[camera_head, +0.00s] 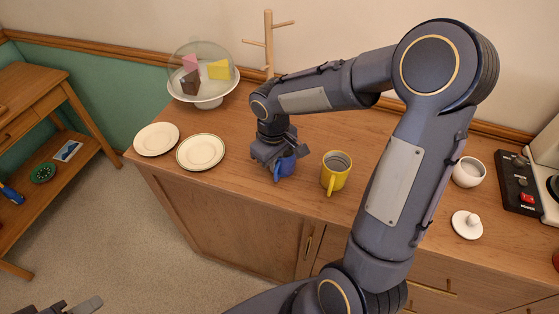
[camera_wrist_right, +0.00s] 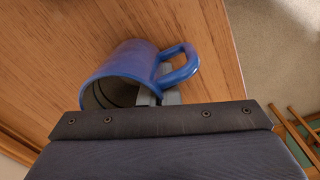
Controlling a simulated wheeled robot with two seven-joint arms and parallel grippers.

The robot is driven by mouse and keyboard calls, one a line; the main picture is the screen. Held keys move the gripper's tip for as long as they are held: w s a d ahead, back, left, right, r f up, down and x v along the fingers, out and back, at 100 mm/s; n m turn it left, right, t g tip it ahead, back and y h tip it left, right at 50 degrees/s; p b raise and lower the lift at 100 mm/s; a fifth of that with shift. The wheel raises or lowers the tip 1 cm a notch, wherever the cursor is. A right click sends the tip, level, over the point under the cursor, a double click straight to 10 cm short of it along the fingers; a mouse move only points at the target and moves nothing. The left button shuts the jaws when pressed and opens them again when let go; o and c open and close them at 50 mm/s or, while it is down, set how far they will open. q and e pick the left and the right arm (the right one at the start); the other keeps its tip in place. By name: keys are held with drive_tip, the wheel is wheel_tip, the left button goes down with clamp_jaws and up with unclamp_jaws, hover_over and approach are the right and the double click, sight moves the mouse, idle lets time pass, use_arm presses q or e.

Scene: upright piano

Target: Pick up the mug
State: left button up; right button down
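A blue mug (camera_head: 284,166) stands on the wooden sideboard, partly hidden under my right gripper (camera_head: 277,158). In the right wrist view, the blue mug (camera_wrist_right: 125,72) shows its open rim and its handle on the right. The grey fingers of my right gripper (camera_wrist_right: 158,97) are at the mug's rim beside the handle, with one part showing through the handle loop. Whether they are closed on it is hidden. A yellow mug (camera_head: 336,172) stands just right of the blue one. My left gripper (camera_head: 72,306) is partly in view at the bottom left, away from the mugs.
Two white plates (camera_head: 201,152) lie left of the mugs. A cake stand with a glass dome (camera_head: 206,100) and a wooden mug tree (camera_head: 268,45) are behind. A white bowl (camera_head: 468,172), a lid (camera_head: 467,225) and a machine (camera_head: 520,183) are at the right.

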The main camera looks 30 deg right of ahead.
drive_tip(key=shift+r, duration=0.15)
drive_tip(key=shift+r, duration=0.2)
wheel_tip(320, 180, up, 2)
drive_tip(key=shift+w+r, duration=0.1)
drive_tip(key=s+d+r+b, duration=0.1)
drive_tip(key=s+d+r, duration=0.4)
drive_tip(key=s+r, duration=0.5)
drive_tip(key=s, duration=0.3)
drive_tip(key=shift+d+r, duration=0.1)
drive_tip(key=shift+r, duration=0.05)
